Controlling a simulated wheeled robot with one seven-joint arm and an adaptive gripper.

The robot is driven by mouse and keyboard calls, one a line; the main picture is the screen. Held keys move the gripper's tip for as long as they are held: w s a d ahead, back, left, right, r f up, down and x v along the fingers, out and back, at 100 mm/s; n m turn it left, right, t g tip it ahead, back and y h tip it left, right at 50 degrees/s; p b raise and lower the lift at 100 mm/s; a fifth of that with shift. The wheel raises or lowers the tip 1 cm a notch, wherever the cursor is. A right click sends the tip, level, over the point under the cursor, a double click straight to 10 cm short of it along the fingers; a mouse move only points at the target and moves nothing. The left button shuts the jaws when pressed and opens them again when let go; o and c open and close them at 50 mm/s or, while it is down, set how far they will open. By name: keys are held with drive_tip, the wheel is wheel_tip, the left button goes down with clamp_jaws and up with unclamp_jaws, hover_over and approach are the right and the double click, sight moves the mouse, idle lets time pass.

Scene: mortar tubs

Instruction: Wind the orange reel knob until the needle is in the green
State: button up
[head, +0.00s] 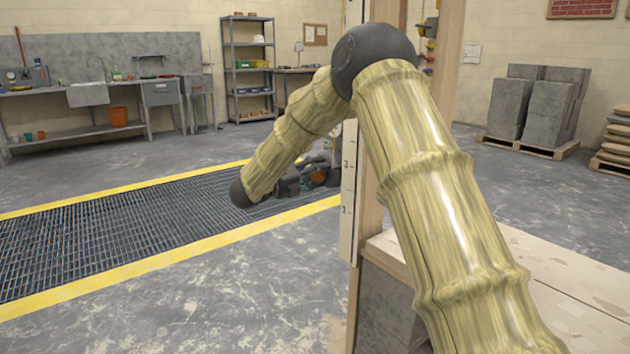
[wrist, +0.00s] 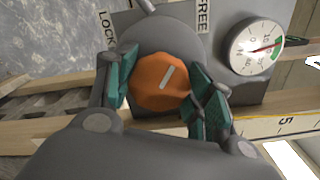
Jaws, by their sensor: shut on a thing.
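The orange reel knob (wrist: 158,84) is faceted, with a pale mark on its face, and sits on a round grey reel housing (wrist: 160,42). My gripper (wrist: 165,79) has its teal-padded fingers shut on the knob, one on each side. The dial gauge (wrist: 257,46) is right of the knob in the wrist view. Its thin red needle points right, close to the green band (wrist: 276,52); the small picture does not show clearly whether it is inside.
LOCK (wrist: 108,33) and FREE (wrist: 203,15) labels flank a grey lever (wrist: 146,6) above the reel. A wooden post (head: 372,190) with a white scale strip (head: 348,190) stands beside my arm. A yellow-edged floor grate (head: 110,235) lies left.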

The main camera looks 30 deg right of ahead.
drive_tip(key=shift+m+b, duration=0.3)
drive_tip(key=shift+m, duration=0.3)
drive_tip(key=o, duration=1)
drive_tip(key=shift+d, duration=0.1)
drive_tip(key=shift+o, duration=0.2)
drive_tip(key=s+a, duration=0.1)
drive_tip(key=a, duration=1.1)
drive_tip(key=shift+f, duration=0.1)
